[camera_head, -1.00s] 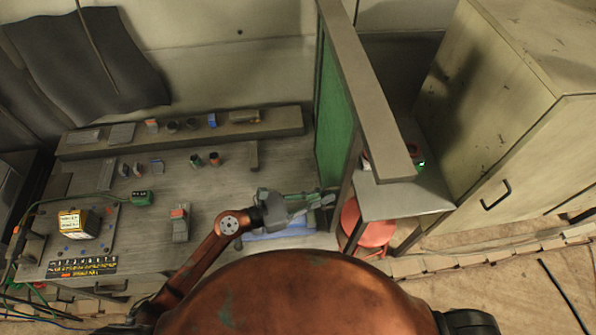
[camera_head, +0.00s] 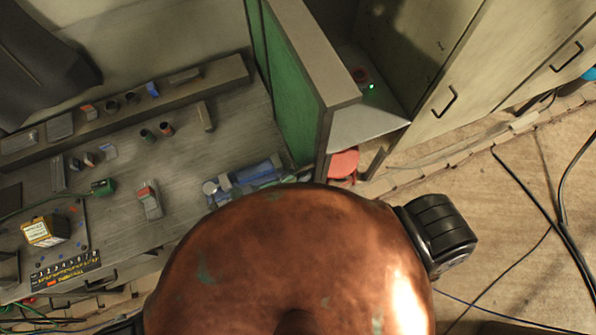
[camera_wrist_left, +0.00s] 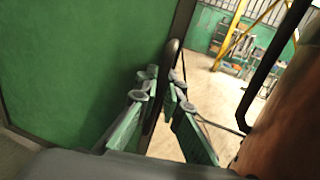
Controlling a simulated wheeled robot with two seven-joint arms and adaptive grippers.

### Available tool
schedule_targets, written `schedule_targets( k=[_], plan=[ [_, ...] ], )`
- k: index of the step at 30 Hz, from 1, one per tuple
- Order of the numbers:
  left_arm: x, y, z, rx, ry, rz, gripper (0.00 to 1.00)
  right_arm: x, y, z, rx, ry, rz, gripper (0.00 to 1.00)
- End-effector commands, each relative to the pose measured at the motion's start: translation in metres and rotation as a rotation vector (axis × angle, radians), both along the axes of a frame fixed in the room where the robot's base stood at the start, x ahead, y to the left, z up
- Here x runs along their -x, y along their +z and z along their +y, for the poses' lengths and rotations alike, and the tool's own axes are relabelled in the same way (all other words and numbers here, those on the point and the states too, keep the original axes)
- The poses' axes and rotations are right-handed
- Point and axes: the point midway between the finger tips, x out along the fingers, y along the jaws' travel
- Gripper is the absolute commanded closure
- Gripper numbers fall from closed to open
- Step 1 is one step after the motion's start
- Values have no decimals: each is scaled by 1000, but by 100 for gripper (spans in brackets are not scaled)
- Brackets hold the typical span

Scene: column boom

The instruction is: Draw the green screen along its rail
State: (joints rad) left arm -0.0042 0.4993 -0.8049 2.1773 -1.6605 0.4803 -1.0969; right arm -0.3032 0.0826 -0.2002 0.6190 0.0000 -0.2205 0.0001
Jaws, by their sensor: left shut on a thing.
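The green screen (camera_head: 298,112) hangs under a grey rail (camera_head: 312,62) at the right end of the workbench. In the left wrist view the screen (camera_wrist_left: 85,65) fills the left side, with a dark edge frame and a dark upright handle (camera_wrist_left: 174,58). My left gripper (camera_wrist_left: 161,93) is shut on this handle, its green-sided fingers on either side of it. In the head view my copper body hides most or all of that gripper. My right gripper is in neither current view.
The workbench (camera_head: 190,165) holds small tools, a blue item (camera_head: 255,174) and a yellow-labelled box (camera_head: 45,230). A red stool (camera_head: 343,164) stands beneath a side shelf (camera_head: 370,125). Tall cabinets (camera_head: 455,60) stand right. Cables (camera_head: 540,215) cross the floor.

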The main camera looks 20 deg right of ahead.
Motion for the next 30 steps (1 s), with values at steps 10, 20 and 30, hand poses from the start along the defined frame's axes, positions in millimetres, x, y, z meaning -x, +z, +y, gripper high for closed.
schedule_targets(
  k=[10,20,30],
  plan=[
    [0,0,0,0,0,0,75,-2,0,0,1,0,-2,100],
    [-1,0,0,0,0,0,75,-6,0,3,-4,1,-7,100],
    [6,-2,33,-5,1,3,75,-4,0,2,-3,0,-6,100]
  ],
)
